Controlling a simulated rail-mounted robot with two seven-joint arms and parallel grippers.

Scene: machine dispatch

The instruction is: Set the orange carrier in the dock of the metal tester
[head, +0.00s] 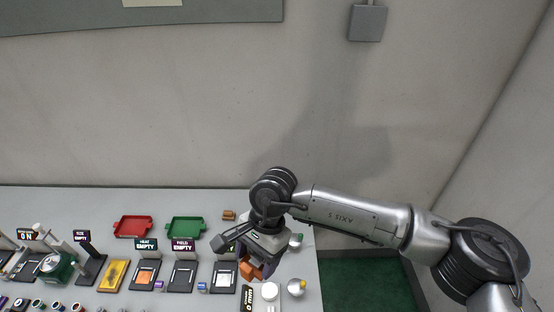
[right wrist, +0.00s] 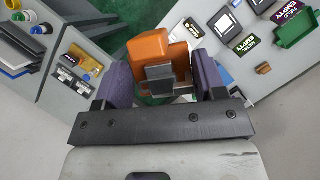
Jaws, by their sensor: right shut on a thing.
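My right gripper (head: 253,264) is shut on the orange carrier (right wrist: 148,46) and holds it over the front part of the table. In the right wrist view the carrier sits between the two purple fingers, with a grey block on its near side. The carrier also shows below the gripper in the head view (head: 247,270). The metal tester's sign (right wrist: 247,43) reads METAL EMPTY in the right wrist view. A dark dock with a pale pad (head: 224,277) lies just left of the gripper in the head view; the sign behind it is hidden by my arm. My left gripper is not in view.
The heat tester (head: 144,276) and field tester (head: 182,277) stand to the left, both signs reading EMPTY. A red tray (head: 133,226) and green tray (head: 186,227) lie behind them. A small brown block (head: 229,215) and a silver dome (head: 296,287) are close to my right arm.

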